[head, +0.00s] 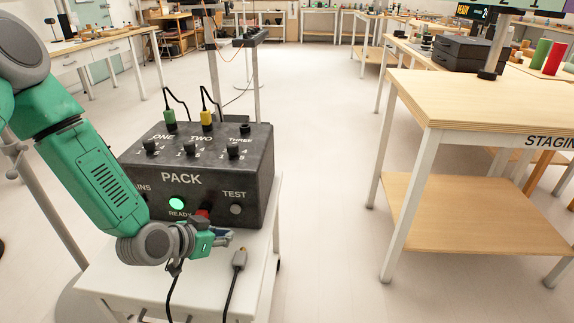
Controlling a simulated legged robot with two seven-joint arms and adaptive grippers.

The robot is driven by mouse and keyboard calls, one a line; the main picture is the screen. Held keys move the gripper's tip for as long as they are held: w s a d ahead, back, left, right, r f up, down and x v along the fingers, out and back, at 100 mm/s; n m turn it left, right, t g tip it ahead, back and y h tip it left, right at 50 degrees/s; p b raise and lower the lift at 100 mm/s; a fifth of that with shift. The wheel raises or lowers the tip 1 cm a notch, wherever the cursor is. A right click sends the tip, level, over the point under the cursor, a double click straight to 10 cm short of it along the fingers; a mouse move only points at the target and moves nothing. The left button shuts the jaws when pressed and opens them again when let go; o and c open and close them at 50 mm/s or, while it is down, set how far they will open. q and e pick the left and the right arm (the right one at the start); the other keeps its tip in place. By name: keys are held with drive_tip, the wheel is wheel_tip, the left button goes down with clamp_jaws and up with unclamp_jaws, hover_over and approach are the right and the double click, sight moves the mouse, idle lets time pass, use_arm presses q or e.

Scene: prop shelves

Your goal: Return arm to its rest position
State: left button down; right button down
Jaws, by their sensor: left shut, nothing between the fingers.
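My left arm comes in from the left, green and grey, and crosses in front of the black PACK box (180,178). My left gripper (226,238) is at the box's lower front edge, above the white cart top (262,222). It is shut and empty. A green plug (170,121) and a yellow plug (206,119) stand in ONE and TWO. My right gripper is not in view.
A loose cable end (239,259) lies on the cart's front, close to my left gripper. A wooden staging table (470,100) with a lower shelf stands to the right. The floor (320,180) between cart and table is clear. Benches line the back.

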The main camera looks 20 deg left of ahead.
use_arm(q)
drive_tip(key=shift+d, duration=0.1)
drive_tip(key=s+d+f+g+p, duration=0.1)
drive_tip(key=s, duration=0.3)
drive_tip(key=s+d+f+g+p, duration=0.1)
drive_tip(key=s+f+g+p, duration=0.1)
drive_tip(key=s, duration=0.2)
drive_tip(key=s+d+f+n+g+y+p, duration=0.1)
drive_tip(key=s+d+g+p, duration=0.1)
drive_tip(key=s, duration=0.3)
drive_tip(key=shift+f, duration=0.15)
drive_tip(key=s+a+n+g+y+p, duration=0.1)
drive_tip(key=s+g+p, duration=0.3)
drive_tip(key=s, duration=1)
drive_tip(key=shift+s+n+g+y, duration=0.3)
drive_tip(key=shift+s+n+y, duration=0.1)
drive_tip(key=shift+y, duration=0.3)
drive_tip(key=shift+a+f, duration=0.15)
